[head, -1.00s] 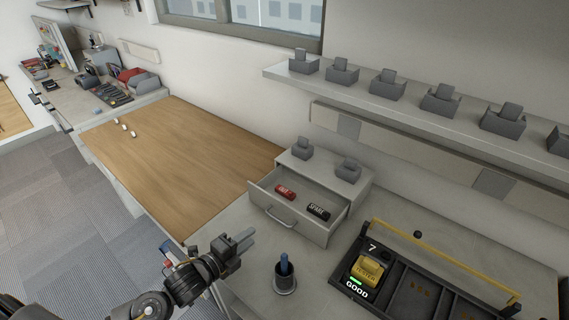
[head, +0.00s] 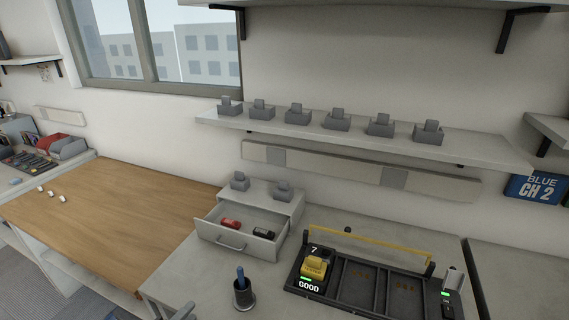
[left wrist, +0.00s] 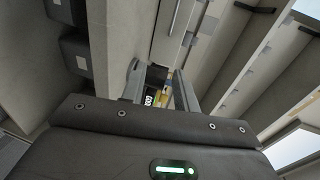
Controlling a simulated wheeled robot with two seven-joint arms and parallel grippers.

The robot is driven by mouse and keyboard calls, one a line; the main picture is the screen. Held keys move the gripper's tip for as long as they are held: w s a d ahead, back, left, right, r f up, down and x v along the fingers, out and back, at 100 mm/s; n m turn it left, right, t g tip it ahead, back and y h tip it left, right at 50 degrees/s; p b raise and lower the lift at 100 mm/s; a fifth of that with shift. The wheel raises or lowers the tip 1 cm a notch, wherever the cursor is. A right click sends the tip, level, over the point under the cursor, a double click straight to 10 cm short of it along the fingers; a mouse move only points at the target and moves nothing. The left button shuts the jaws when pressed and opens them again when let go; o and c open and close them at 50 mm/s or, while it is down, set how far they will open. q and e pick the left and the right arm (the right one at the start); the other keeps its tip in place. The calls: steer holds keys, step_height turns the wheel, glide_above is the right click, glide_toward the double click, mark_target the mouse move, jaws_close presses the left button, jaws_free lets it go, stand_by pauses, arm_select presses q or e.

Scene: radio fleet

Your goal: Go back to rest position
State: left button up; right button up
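My left gripper (head: 183,312) shows only as a small dark piece at the bottom edge of the head view, left of the dark cup. In the left wrist view its two fingers (left wrist: 160,88) stand apart with a gap between them, and nothing is held. Through that gap I see a yellow and black item, seemingly the yellow battery tester unit (head: 315,267), far beyond the fingers. That unit sits in the black tray's left bay, marked 7, with a green light and GOOD. My right gripper is not in view.
A dark cup (head: 243,296) with a blue-handled item stands near the bench front. The drawer (head: 232,240) is open with a red and a black battery inside. The black tray (head: 340,292) has empty bays. A shelf (head: 480,147) holds several grey chargers. The wooden worktop (head: 110,215) is mostly clear.

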arm_select(q)
steer(key=s+a+f+n+g+y, duration=0.2)
steer(key=s+a+f+n, duration=0.15)
steer(key=f, duration=0.65)
steer(key=s+a+f+n+g+y, duration=0.25)
steer(key=a+f+n, duration=0.25)
steer(key=f, duration=0.6)
steer(key=s+a+f+n+g+y, duration=0.1)
steer(key=s+a+f+n+g, duration=0.3)
steer(key=f, duration=0.6)
steer(key=s+f+n+g, duration=0.2)
steer(key=s+f+n, duration=0.3)
steer(key=s+f, duration=0.9)
steer(key=s+d+f+n+g, duration=0.1)
steer(key=s+d, duration=0.3)
steer(key=s, duration=0.4)
steer(key=s+d+f+n+g, duration=0.1)
steer(key=s+d+f+g, duration=0.1)
steer(key=s+d, duration=0.3)
steer(key=s, duration=0.3)
steer(key=shift+s+f, duration=0.15)
steer(key=shift+f, duration=0.1)
